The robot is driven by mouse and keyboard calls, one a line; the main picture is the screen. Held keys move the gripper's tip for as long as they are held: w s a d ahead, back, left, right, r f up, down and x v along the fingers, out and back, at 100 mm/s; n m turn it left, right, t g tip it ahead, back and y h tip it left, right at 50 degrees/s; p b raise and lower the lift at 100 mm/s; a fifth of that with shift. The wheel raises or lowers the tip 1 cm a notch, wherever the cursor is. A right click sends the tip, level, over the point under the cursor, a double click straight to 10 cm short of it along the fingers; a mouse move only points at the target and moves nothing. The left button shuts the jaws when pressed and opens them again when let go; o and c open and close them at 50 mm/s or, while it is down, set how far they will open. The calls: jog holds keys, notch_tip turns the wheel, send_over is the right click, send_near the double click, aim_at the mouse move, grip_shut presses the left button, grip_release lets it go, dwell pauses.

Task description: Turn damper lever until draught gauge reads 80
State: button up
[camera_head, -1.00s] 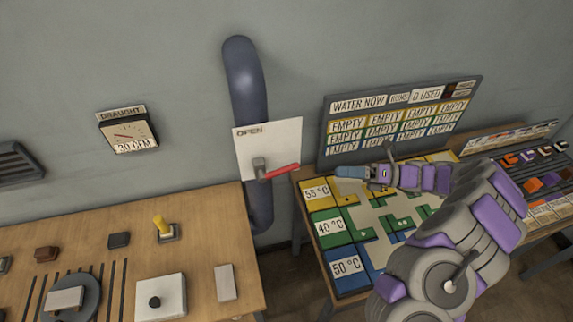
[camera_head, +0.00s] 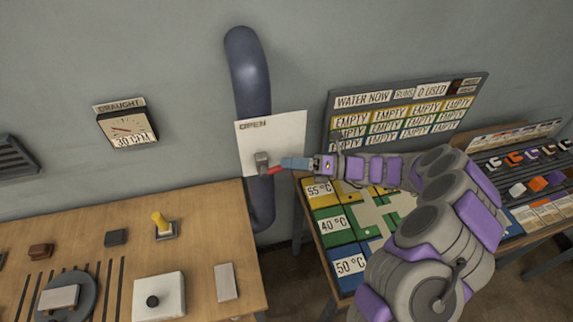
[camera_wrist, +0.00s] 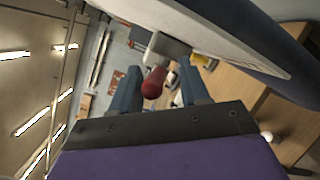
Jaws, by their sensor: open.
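The damper lever has a red handle (camera_head: 276,170) on a grey hub (camera_head: 262,160), mounted on a white plate marked OPEN (camera_head: 285,133) on the blue pipe. In the wrist view the red handle (camera_wrist: 154,83) lies between the two open blue fingers of my gripper (camera_wrist: 162,95), nearer the left one. I cannot tell if a finger touches it. The draught gauge (camera_head: 128,127) on the wall at left reads 30 CFM.
A wooden bench (camera_head: 200,215) with a yellow-handled switch (camera_head: 161,224) and a white box stands at lower left. Below my arm is a board with coloured temperature tiles (camera_head: 333,224). The WATER NOW panel (camera_head: 405,115) stands behind my arm.

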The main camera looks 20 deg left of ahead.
jog(key=shift+s+d+r, duration=0.1)
jog(key=shift+d+r, duration=0.15)
jog(key=shift+d, duration=0.25)
jog(key=shift+a+f, duration=0.1)
jog(key=shift+a, duration=0.35)
jog(key=shift+c, duration=0.3)
jog(key=shift+a+f, duration=0.1)
jog(key=shift+a, duration=0.45)
jog(key=c, duration=0.3)
jog(key=shift+c, duration=0.7)
jog(key=shift+d, duration=0.4)
grip_shut()
